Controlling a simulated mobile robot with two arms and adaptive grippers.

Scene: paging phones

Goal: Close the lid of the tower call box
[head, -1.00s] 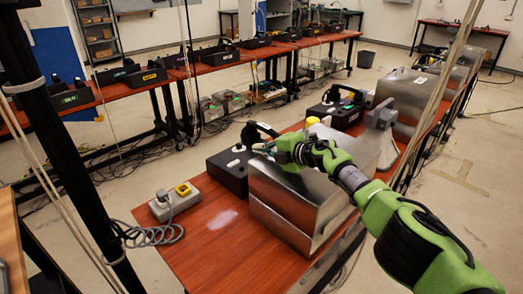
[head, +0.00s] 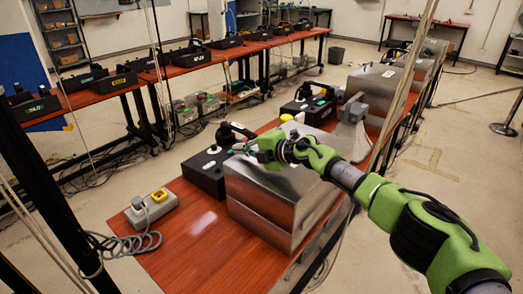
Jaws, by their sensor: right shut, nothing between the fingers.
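On the near red-brown table, a large silver metal box (head: 262,213) with a sloped top stands beside a black phone box (head: 202,173). No readable label shows which box is the tower call box. The silver box's top appears down, though my right arm hides part of it. My right gripper (head: 237,143) is shut and empty, above the far left edge of the silver box and close to the black box. Whether it touches either box I cannot tell. My left gripper is out of view.
A grey unit with a yellow part (head: 151,208) and a coiled cable sits at the table's left. Another black phone box (head: 306,108), a grey bracket (head: 351,128) and more silver boxes (head: 373,88) stand farther back. Thin poles cross the view.

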